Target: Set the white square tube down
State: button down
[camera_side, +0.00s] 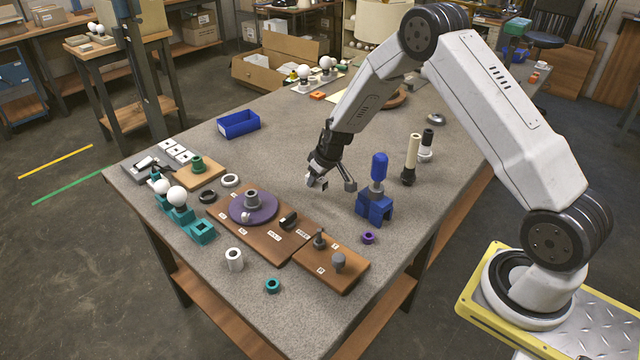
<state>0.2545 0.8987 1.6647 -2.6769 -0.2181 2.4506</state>
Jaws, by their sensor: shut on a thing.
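My gripper (319,178) hangs above the grey table, left of the blue stand, pointing down. It is shut on the white square tube (323,184), which shows only as a small pale piece with a dark opening at the fingertips. The fingers hide much of it. I cannot tell whether the tube touches the table or how upright it is.
A blue stand (375,207) holds a blue-handled tool to the right. Left are a brown board (272,238) with a purple disc (254,209), white bulbs (177,196) on teal bases and a white cylinder (234,260). A blue bin (238,123) stands behind. The table between bin and gripper is clear.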

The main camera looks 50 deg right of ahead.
aim_at(317, 188)
jog(key=shift+f, duration=0.1)
jog(key=shift+f, duration=1.8)
jog(key=shift+f, duration=0.1)
jog(key=shift+c, duration=1.4)
grip_release()
jog(key=shift+v, duration=1)
jog(key=v, duration=1)
